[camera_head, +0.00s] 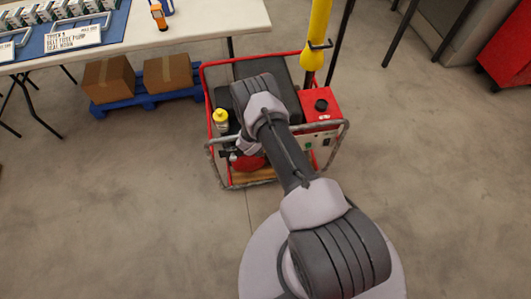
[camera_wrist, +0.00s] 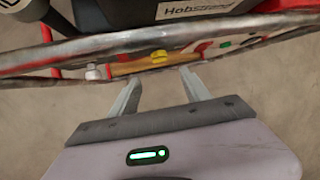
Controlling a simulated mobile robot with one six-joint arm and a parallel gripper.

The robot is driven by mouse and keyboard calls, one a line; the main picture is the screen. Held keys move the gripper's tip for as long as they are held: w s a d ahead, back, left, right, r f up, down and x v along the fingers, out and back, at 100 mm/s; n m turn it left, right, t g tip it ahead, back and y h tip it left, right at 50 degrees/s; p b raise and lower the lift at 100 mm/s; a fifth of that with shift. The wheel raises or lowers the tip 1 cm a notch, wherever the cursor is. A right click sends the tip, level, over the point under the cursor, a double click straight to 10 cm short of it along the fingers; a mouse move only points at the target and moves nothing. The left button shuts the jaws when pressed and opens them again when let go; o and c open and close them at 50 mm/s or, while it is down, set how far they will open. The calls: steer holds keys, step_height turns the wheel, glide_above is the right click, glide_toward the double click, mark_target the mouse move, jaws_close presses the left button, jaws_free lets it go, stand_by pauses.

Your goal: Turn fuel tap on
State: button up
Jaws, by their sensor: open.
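The pump unit stands on the floor in the head view, inside a red and grey tube frame (camera_head: 337,150), with a red tank (camera_head: 320,106) at its right. My arm reaches over the pump and hides its middle. In the wrist view my gripper (camera_wrist: 160,84) is open and empty, its two fingers pointing at the frame's worn tube (camera_wrist: 100,52). I cannot tell whether the fingers touch the tube.
Two cardboard boxes (camera_head: 108,79) sit on a blue pallet (camera_head: 150,100) under a white table (camera_head: 205,22). The floor in front and right is clear.

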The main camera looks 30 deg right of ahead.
steer(key=b+x, duration=0.8)
steer(key=x, duration=0.5)
